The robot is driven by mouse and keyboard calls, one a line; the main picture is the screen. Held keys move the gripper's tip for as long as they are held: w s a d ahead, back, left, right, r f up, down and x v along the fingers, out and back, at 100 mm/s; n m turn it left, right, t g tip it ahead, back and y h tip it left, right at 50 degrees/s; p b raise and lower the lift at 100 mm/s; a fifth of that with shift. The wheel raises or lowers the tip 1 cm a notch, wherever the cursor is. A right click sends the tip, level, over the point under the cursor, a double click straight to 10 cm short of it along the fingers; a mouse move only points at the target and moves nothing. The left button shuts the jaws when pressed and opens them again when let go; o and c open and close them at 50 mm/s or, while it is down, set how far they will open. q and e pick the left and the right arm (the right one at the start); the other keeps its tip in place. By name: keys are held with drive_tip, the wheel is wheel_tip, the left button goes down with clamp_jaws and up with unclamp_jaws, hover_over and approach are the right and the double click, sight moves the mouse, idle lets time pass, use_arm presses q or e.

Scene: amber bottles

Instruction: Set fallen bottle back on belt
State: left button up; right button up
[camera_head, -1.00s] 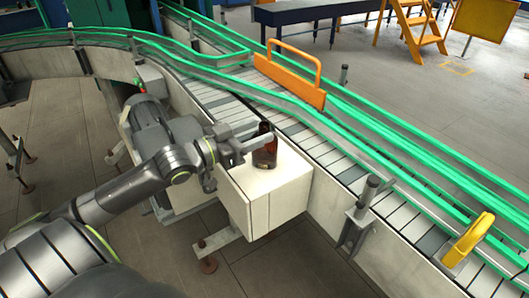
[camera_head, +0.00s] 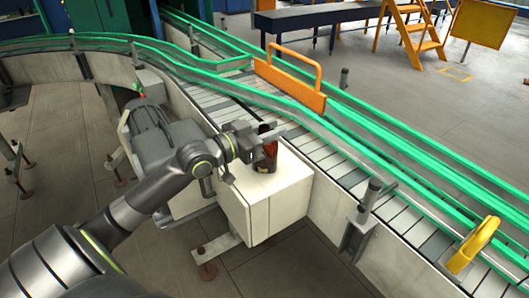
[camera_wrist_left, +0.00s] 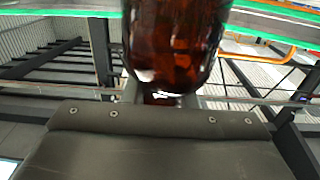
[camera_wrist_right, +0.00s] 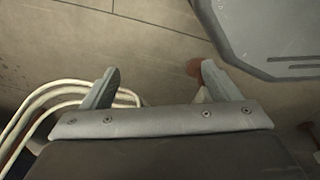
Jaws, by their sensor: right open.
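An amber bottle (camera_head: 268,158) stands upright on the white box beside the conveyor belt (camera_head: 327,158). My left gripper (camera_head: 262,135) is at the bottle's upper part, with a light grey finger across it. In the left wrist view the bottle (camera_wrist_left: 175,45) fills the space between the fingers and hides their tips. The visible finger bases are close together, and the gripper looks shut on the bottle. My right gripper (camera_wrist_right: 160,85) shows only in the right wrist view, open and empty above the floor.
The white box (camera_head: 270,205) adjoins the belt's near side wall. Green rails (camera_head: 375,150) line the belt. An orange gate (camera_head: 290,80) stands over it, and a yellow handle (camera_head: 472,245) is at lower right. Pale cables (camera_wrist_right: 45,100) are near my right gripper.

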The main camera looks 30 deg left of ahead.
use_arm(q)
clamp_jaws()
drive_tip(key=shift+r, duration=0.15)
